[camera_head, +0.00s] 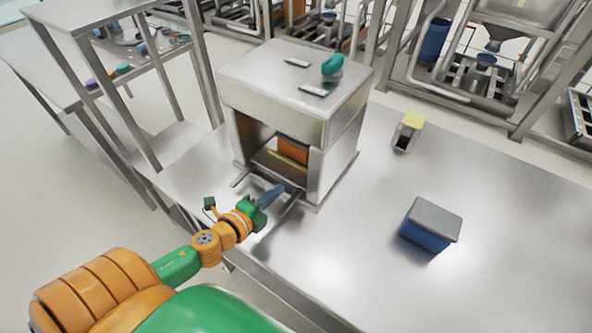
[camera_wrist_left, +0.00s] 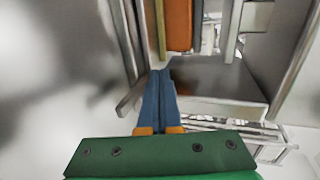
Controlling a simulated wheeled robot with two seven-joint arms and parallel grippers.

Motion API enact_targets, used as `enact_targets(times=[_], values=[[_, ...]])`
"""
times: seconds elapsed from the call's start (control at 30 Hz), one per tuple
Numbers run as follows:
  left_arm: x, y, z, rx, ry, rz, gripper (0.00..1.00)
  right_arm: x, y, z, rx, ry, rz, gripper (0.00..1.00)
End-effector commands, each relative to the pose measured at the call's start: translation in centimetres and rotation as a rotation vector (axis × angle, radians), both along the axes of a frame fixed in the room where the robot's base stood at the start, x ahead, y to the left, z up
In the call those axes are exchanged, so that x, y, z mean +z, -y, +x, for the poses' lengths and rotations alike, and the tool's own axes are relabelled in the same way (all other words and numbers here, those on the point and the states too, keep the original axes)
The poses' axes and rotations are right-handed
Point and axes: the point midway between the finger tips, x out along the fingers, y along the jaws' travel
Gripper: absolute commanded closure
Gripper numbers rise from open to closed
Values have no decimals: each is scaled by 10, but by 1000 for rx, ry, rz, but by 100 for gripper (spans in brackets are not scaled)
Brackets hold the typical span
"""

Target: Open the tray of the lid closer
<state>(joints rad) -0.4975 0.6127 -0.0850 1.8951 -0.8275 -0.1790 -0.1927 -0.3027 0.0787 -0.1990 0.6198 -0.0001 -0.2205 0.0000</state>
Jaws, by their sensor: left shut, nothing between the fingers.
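The lid closer (camera_head: 275,95) is a silvery metal box machine on the steel table, with an opening in its front. Inside the opening are an orange block (camera_head: 293,150) and a tan strip (camera_head: 279,163); both also show in the wrist view, the block (camera_wrist_left: 179,25) and the strip (camera_wrist_left: 153,30). Two thin metal rails (camera_head: 288,207) stick out from the opening's base. I cannot tell the tray's exact edges or how far out it is. My left gripper (camera_head: 275,192) has its blue fingers shut and empty, between the rails just before the opening. In the wrist view its fingertips (camera_wrist_left: 160,76) point toward the strip.
A blue bin with a grey lid (camera_head: 434,219) and a small yellow-topped item (camera_head: 411,125) stand to the right. The table's front right is clear. A metal shelf (camera_head: 140,70) stands left.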

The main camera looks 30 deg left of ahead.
Motion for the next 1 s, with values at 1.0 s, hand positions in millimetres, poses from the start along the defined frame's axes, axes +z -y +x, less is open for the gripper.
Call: enact_targets(times=[1.0], values=[[-14, 14, 89, 0, 0, -2, 100, 10, 2, 2, 3, 4, -4, 100]])
